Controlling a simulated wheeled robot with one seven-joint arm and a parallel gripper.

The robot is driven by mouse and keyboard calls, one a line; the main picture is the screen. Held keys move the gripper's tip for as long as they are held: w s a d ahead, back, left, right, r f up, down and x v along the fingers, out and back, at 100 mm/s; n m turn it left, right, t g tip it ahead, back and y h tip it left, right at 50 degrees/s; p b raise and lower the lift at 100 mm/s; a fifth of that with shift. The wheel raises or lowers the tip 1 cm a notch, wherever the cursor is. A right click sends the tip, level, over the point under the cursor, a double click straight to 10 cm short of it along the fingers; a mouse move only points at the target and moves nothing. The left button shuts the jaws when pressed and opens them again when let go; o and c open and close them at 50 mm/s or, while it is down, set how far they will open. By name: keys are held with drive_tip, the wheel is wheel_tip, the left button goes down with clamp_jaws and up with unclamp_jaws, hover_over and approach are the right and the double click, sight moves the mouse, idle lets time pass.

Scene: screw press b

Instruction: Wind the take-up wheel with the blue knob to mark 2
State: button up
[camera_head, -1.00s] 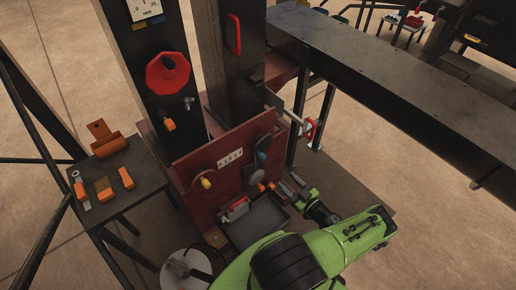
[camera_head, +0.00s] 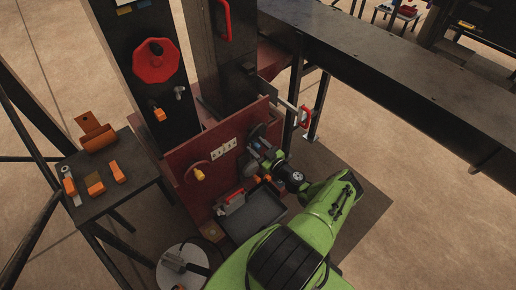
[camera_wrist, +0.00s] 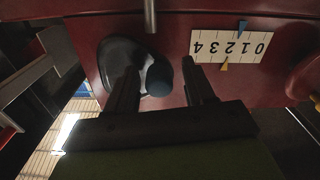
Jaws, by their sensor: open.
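The dark grey take-up wheel (camera_wrist: 112,52) sits on the red panel, with its blue knob (camera_wrist: 157,80) at the rim. My gripper (camera_wrist: 161,74) is open, with one finger on each side of the blue knob; I cannot tell if either touches it. The white number strip (camera_wrist: 222,50) reads 0 to 4 and shows upside down in the wrist view. A blue pointer (camera_wrist: 242,27) is near 1, and a yellow pointer (camera_wrist: 224,67) is near 2. In the head view my gripper (camera_head: 260,150) covers much of the grey wheel.
A red wheel with a yellow knob (camera_head: 199,175) is left of the strip (camera_head: 223,148). A metal rod (camera_wrist: 150,15) sticks out near the grey wheel. A dark tray (camera_head: 262,212) lies below the panel. A side table (camera_head: 85,205) with orange parts stands left.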

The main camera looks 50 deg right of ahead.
clamp_jaws()
drive_tip(key=shift+r, duration=0.1)
